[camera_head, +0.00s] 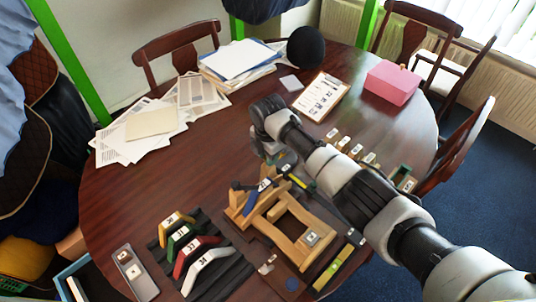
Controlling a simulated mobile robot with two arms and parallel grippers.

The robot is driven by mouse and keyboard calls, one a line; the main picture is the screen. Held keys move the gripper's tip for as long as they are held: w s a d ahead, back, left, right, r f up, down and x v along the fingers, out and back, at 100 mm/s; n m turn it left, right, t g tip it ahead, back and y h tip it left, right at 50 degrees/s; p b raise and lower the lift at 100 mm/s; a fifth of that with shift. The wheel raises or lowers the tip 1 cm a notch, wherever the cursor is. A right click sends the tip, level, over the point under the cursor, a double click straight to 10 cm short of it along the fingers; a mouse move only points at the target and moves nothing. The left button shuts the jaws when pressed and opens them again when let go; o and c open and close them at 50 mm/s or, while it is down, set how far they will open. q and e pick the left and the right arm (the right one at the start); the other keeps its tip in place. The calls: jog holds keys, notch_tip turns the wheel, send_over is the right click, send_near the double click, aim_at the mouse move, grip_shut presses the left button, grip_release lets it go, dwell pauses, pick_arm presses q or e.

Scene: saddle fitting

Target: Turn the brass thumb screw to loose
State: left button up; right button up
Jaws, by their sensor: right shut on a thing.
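A wooden fixture (300,247) stands on a dark board at the front middle of the table. Dark and yellow-marked parts lie across its back end. My right arm reaches in from the lower right, bends over the table and points down at this back end. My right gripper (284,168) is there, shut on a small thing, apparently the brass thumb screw. The fingers and wrist largely hide the screw, and its turn position cannot be read. My left gripper is not in view.
Left of the fixture, a black rack (234,275) holds several coloured angled pieces. A grey tray (144,286) holds small parts. Several small labelled blocks (354,150) stand behind my right forearm. Papers (150,122), a clipboard (321,96) and a pink box (391,84) lie farther back. The table's left middle is clear.

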jog(key=shift+r, duration=0.15)
dwell(0.4)
jog(key=o, duration=0.9)
notch_tip(320, 180, up, 11)
jog(key=shift+f+b, duration=0.15)
jog(key=shift+b, duration=0.65)
